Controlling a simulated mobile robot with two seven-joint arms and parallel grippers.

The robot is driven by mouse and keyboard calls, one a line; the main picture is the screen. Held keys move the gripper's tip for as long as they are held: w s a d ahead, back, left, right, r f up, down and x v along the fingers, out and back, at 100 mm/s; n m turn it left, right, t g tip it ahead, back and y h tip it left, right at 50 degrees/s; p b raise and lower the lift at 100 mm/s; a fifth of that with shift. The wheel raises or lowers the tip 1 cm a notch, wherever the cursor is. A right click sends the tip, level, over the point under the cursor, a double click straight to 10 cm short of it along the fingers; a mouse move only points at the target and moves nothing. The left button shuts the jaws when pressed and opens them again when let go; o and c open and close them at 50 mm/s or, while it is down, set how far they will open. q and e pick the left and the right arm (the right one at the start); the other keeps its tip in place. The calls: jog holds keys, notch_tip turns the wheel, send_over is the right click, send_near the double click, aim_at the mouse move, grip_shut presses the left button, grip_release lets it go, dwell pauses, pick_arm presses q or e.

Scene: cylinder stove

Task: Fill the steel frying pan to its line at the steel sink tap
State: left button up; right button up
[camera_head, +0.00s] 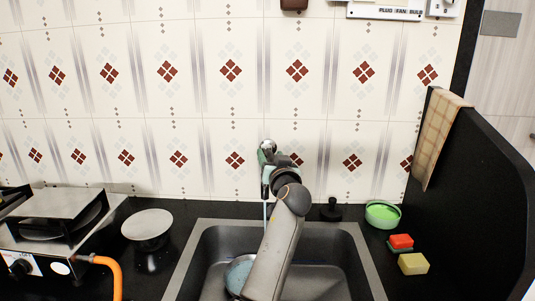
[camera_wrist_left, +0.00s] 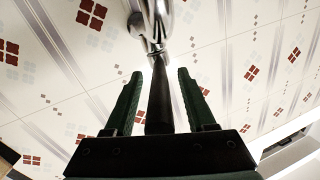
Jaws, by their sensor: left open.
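The steel frying pan (camera_head: 235,283) sits in the steel sink (camera_head: 208,238), partly hidden by my left arm. Its inside looks light blue, like water; its line cannot be made out. The tap (camera_head: 267,146) stands at the back of the sink, mostly hidden by my gripper. A thin pale blue stream (camera_head: 265,215) hangs below it toward the pan. My left gripper (camera_head: 264,163) is at the tap with green fingers. In the left wrist view the gripper (camera_wrist_left: 160,75) is open, with a dark tap part (camera_wrist_left: 160,100) between its fingers and chrome (camera_wrist_left: 153,25) beyond.
A stove (camera_head: 55,225) with an orange hose (camera_head: 112,268) is at the left. A round white plate-like disc (camera_head: 147,224) lies beside it. A green bowl (camera_head: 383,214), a red sponge (camera_head: 400,241) and a yellow sponge (camera_head: 413,263) are right of the sink. A black partition (camera_head: 470,200) bounds the right side.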

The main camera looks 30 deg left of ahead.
pick_arm(q)
jog(key=shift+w+a, duration=0.15)
jog(key=shift+w, duration=0.1)
jog(key=shift+c, duration=0.4)
grip_shut()
dwell(1.1)
